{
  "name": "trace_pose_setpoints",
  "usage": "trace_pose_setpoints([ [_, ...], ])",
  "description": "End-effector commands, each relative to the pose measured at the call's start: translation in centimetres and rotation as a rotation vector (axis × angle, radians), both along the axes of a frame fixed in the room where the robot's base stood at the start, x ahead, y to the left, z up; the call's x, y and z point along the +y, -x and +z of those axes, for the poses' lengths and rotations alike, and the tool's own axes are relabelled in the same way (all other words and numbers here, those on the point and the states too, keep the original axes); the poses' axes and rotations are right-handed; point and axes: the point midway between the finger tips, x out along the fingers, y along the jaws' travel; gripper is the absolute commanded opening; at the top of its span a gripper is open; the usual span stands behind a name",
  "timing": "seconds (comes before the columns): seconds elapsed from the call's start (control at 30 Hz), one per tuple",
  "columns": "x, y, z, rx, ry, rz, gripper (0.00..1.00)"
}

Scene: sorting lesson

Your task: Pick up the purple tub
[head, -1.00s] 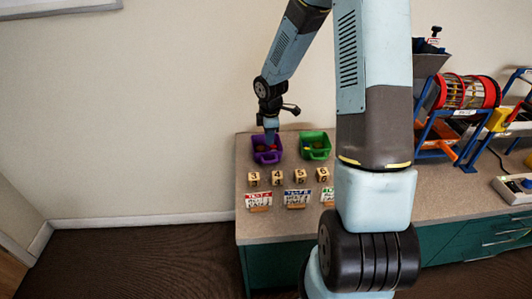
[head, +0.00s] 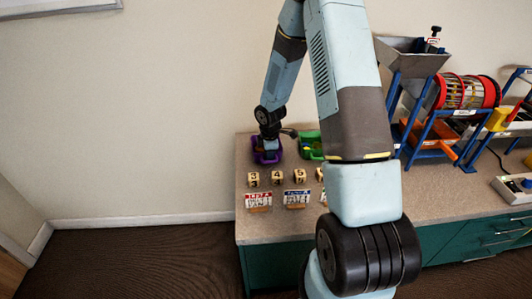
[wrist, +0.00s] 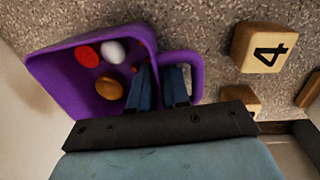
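The purple tub (head: 274,158) stands at the back left of the bench in the head view, partly hidden by my gripper (head: 270,153). The wrist view looks down on the purple tub (wrist: 60,62), which has a looped handle on one side. My gripper (wrist: 160,80) straddles the tub's handle-side wall. One finger is inside the tub, the other in the handle's opening. The fingers are close together with the purple wall between them, and look shut on it. A red piece (wrist: 87,56), a white piece (wrist: 112,51) and orange-brown pieces (wrist: 110,86) lie in the tub.
A green tub (head: 309,144) stands just right of the purple one, partly behind my arm. Number blocks (head: 277,178) and label cards (head: 258,199) stand in front. A blue-framed machine with a red drum (head: 468,91) occupies the right of the bench.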

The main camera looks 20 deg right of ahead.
Motion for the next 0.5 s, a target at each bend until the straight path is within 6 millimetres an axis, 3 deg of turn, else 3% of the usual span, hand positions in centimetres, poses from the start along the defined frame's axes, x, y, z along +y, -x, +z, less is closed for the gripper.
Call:
trace_pose_setpoints([
  [0.27, 0.00, -0.06, -0.35, -0.001, 0.000, 0.001, 0.15],
  [0.4, 0.01, -0.05, -0.33, -0.001, 0.000, 0.001, 0.02],
  [0.5, 0.02, -0.05, -0.33, -0.001, 0.000, 0.001, 0.00],
])
